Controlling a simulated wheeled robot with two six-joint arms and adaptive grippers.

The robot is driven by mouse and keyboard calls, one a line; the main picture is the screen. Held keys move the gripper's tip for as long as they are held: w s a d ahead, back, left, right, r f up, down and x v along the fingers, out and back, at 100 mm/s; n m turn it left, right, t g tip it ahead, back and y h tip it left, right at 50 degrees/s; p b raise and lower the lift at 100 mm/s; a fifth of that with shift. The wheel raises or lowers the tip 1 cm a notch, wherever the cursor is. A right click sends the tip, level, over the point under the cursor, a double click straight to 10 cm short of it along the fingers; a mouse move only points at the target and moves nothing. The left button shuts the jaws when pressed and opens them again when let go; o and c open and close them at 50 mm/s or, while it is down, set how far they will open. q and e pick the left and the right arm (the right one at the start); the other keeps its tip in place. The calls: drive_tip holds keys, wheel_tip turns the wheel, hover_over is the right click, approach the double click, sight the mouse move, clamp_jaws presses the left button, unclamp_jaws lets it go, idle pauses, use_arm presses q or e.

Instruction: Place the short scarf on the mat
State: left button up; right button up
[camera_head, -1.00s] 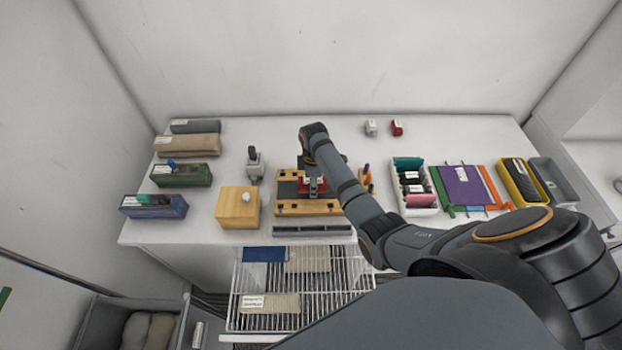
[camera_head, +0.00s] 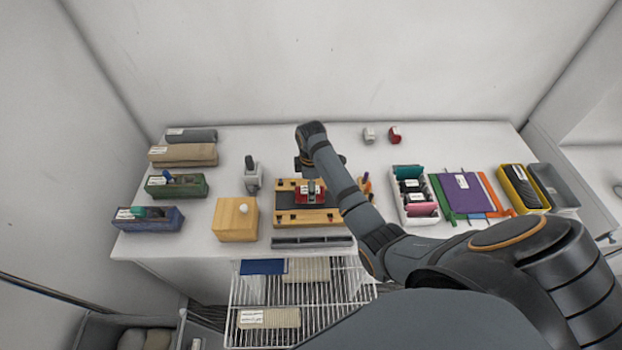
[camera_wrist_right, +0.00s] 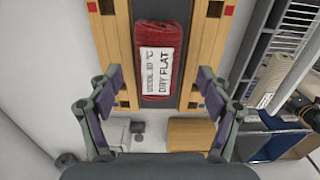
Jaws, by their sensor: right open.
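A rolled red scarf (camera_head: 311,193) with a white label lies on a dark grey mat (camera_head: 288,200) between light wooden rails. The right wrist view shows the scarf (camera_wrist_right: 160,80) lengthwise along the mat (camera_wrist_right: 156,10), its label reading "DRY FLAT". My right gripper (camera_wrist_right: 163,92) is open and empty, its fingers apart on either side of the scarf's lower end and not touching it. In the head view my right gripper (camera_head: 308,164) is just behind the scarf, partly hidden by its own arm. My left gripper is not in view.
A wooden block (camera_head: 235,222) and a grey-white device (camera_head: 252,178) stand left of the board. Labelled bins (camera_head: 150,220) line the left edge. A wire rack (camera_head: 290,335) is below the front edge.

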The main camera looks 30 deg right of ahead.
wheel_tip(320, 180, up, 7)
drive_tip(key=shift+f+b, duration=0.1)
drive_tip(key=shift+b, duration=0.55)
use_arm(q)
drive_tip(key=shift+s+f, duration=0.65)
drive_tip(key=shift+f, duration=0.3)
use_arm(e)
drive_tip(key=shift+r, duration=0.45)
